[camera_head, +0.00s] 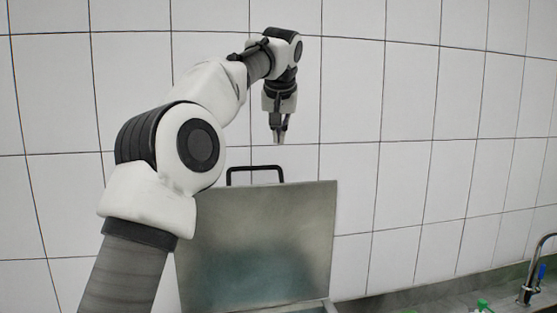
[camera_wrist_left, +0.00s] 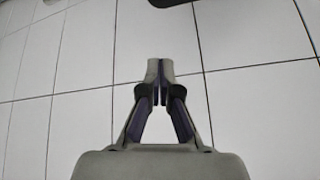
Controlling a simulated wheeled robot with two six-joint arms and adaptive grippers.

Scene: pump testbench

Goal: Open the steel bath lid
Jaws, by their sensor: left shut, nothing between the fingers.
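The steel bath lid (camera_head: 262,240) stands raised, close to upright, in front of the tiled wall in the head view. Its black handle (camera_head: 255,169) sticks up from its top edge. My left gripper (camera_head: 279,139) points down above the lid's top edge, a little right of the handle and apart from it. In the left wrist view the gripper's fingertips (camera_wrist_left: 160,66) are together with nothing between them. My left arm covers part of the lid's left side. The bath below is mostly out of view. My right gripper is not in view.
A white tiled wall (camera_head: 420,100) fills the background. A metal tap (camera_head: 533,270) with a blue part stands at the lower right. A small green object (camera_head: 483,305) sits near the bottom edge. The space right of the lid is clear.

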